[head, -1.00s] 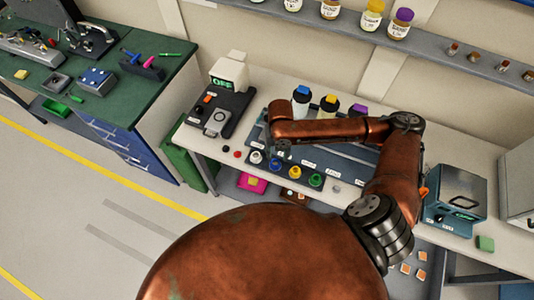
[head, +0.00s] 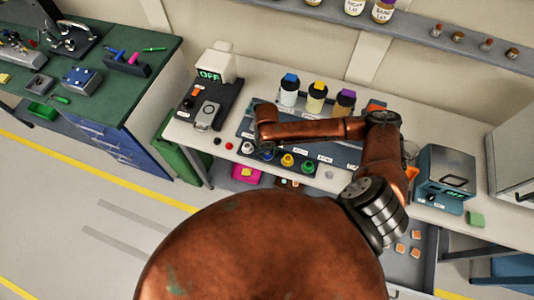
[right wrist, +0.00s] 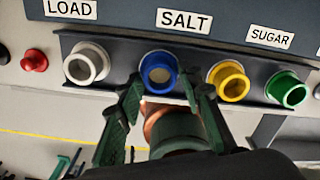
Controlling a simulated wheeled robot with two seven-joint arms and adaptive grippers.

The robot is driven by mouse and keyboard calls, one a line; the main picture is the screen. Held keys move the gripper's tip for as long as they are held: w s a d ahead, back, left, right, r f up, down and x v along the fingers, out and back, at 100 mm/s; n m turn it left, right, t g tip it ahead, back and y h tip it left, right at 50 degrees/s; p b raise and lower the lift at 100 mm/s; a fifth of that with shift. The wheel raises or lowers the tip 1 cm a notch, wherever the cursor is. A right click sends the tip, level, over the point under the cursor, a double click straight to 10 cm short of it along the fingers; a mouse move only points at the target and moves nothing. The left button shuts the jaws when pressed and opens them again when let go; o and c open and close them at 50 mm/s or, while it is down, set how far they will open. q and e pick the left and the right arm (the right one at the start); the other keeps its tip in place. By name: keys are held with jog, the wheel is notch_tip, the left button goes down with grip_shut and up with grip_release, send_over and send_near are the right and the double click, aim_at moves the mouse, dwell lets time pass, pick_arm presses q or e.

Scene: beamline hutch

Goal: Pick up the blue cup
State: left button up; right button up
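The blue cup (right wrist: 158,72) stands in a dark rack between a white cup (right wrist: 87,64) and a yellow cup (right wrist: 228,81) in the right wrist view, below the SALT label. My right gripper (right wrist: 161,90) is open, with one finger on each side of the blue cup's near edge; I cannot tell whether they touch it. In the head view my right arm reaches from the right over the bench, and its gripper (head: 266,143) is at the cup row, partly hiding the blue cup. My left gripper is out of view.
A green cup (head: 308,166) ends the row on the right. Bottles with blue (head: 290,90), yellow (head: 316,97) and purple (head: 343,102) lids stand behind my forearm. A red knob (right wrist: 34,60) is left of the rack. A scale-like device (head: 209,110) stands farther left.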

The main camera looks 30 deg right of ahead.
jog(key=c, duration=0.8)
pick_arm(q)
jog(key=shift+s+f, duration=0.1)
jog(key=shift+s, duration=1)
pick_arm(e)
grip_shut()
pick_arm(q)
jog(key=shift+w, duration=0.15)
pick_arm(e)
jog(key=shift+r, duration=0.15)
